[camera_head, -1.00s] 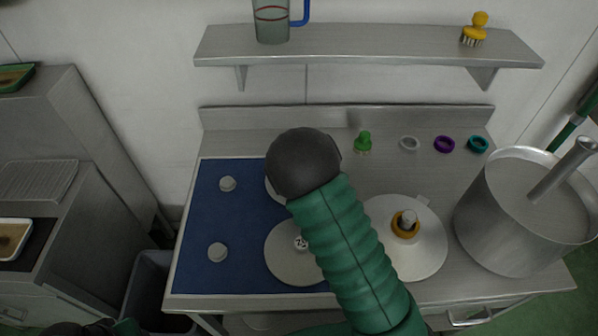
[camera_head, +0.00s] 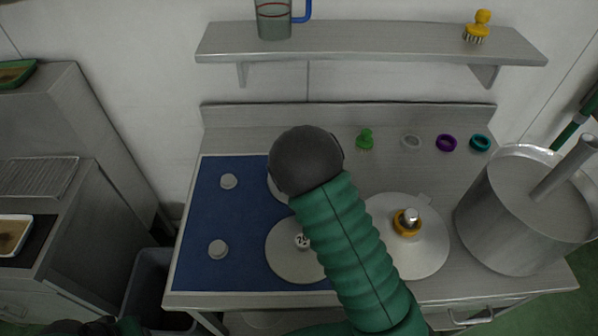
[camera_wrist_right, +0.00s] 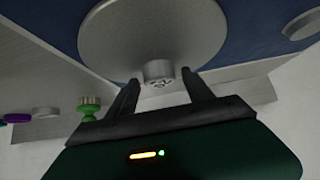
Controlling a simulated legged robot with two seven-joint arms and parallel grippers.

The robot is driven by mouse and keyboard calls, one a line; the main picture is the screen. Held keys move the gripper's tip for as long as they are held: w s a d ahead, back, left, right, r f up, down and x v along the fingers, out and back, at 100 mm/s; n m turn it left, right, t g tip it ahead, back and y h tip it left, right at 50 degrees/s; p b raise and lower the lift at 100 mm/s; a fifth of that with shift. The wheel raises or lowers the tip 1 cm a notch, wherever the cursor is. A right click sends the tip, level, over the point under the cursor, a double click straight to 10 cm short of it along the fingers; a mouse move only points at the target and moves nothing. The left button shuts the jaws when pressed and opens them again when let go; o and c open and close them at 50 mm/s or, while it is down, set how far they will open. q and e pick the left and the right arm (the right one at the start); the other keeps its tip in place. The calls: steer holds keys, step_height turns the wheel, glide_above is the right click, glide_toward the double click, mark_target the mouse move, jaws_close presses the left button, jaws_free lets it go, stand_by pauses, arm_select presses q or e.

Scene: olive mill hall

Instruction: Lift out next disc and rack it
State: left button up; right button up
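In the head view a pale disc with a marked hub (camera_head: 290,262) lies on the front right of the blue mat (camera_head: 205,215). A second disc behind it is mostly hidden by my right arm. In the right wrist view a grey disc (camera_wrist_right: 150,30) with a short hub (camera_wrist_right: 158,70) lies over the blue mat. My right gripper (camera_wrist_right: 161,88) is open, one finger on each side of that hub with gaps showing. Another disc (camera_head: 425,252) sits right of the mat, around a post with an orange ring (camera_head: 406,229). My left gripper's fingers are not visible.
A large steel pot (camera_head: 505,225) stands right. A shelf (camera_head: 370,42) hangs above.

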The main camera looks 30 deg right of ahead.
steer(key=shift+o, duration=0.4)
steer(key=shift+d+f, duration=0.15)
steer(key=shift+d, duration=0.05)
steer(key=v, duration=0.7)
steer(key=shift+w+p, duration=0.15)
steer(key=shift+p, duration=0.15)
steer(key=p+v, duration=0.3)
steer(key=v, duration=0.7)
steer(key=shift+d, duration=0.15)
steer(key=shift+f, duration=0.1)
